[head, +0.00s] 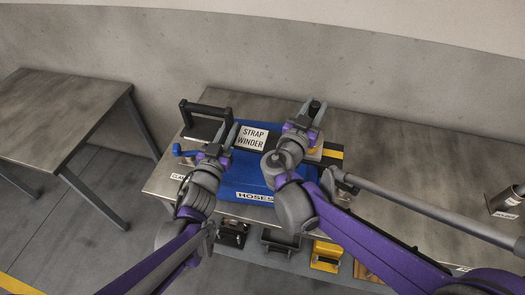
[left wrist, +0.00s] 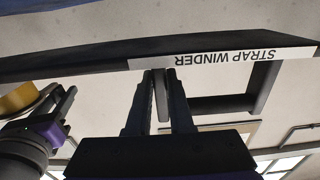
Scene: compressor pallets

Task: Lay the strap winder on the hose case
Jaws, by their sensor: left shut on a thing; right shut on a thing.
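The strap winder (head: 253,139) bears a white name label and a black handle frame (head: 205,108) at its left. It is over the back part of the blue hose case (head: 245,180), whose front label reads HOSES. My left gripper (head: 230,137) is shut on the winder's left part. My right gripper (head: 309,113) is shut on its right part. In the left wrist view the winder's label (left wrist: 245,58) appears upside down, just beyond my left gripper (left wrist: 160,82). The arms hide parts of both, and I cannot tell whether winder and case touch.
The grey workbench (head: 420,165) has clear room at right, with a labelled dark can (head: 507,202) near its right end. Several items, one a yellow box (head: 326,255), sit on the lower shelf. Another table (head: 60,115) stands at left across a gap.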

